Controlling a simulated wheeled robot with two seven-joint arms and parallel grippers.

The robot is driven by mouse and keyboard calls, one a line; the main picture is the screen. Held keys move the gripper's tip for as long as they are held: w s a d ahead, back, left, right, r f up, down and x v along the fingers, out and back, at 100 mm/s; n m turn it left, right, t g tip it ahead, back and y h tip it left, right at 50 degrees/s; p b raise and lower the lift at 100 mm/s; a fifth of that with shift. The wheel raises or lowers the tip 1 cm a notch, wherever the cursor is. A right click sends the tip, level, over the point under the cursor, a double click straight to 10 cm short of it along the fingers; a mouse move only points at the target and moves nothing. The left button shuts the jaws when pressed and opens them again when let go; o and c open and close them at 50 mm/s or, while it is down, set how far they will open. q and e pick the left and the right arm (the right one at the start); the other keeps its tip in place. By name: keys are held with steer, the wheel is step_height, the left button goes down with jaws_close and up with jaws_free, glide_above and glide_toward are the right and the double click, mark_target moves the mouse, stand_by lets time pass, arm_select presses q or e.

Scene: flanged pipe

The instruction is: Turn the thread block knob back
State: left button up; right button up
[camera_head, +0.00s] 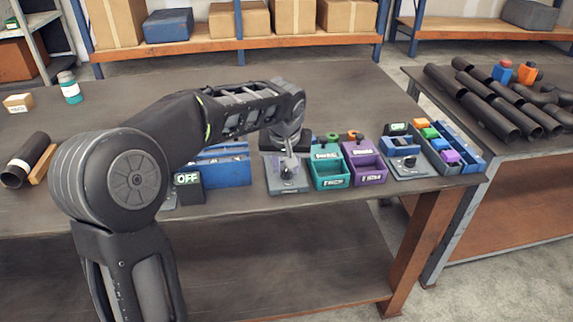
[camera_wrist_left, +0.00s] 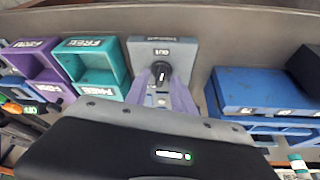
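The grey thread block (camera_head: 288,186) stands near the front edge of the table. In the left wrist view it is a grey plate (camera_wrist_left: 195,53) with the word OUT above a round black knob (camera_wrist_left: 160,73) with a white mark. My left gripper (camera_head: 289,152) points down over this block. In the left wrist view its two pale purple fingers (camera_wrist_left: 161,82) come close together on both sides of the knob and look closed on it. The exact contact is small and hard to see. My right gripper is in neither view.
Right of the block stand a teal bin (camera_head: 329,181) and a purple bin (camera_head: 370,177), then another grey knob plate (camera_head: 408,172). Left are a blue box (camera_head: 225,172) and a black OFF display (camera_head: 188,188). Dark pipes (camera_head: 490,112) lie on the right table.

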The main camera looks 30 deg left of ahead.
arm_select(q)
steer(key=v, duration=0.7)
steer(key=shift+s+r, duration=0.15)
steer(key=shift+r, duration=0.2)
stand_by(0.4)
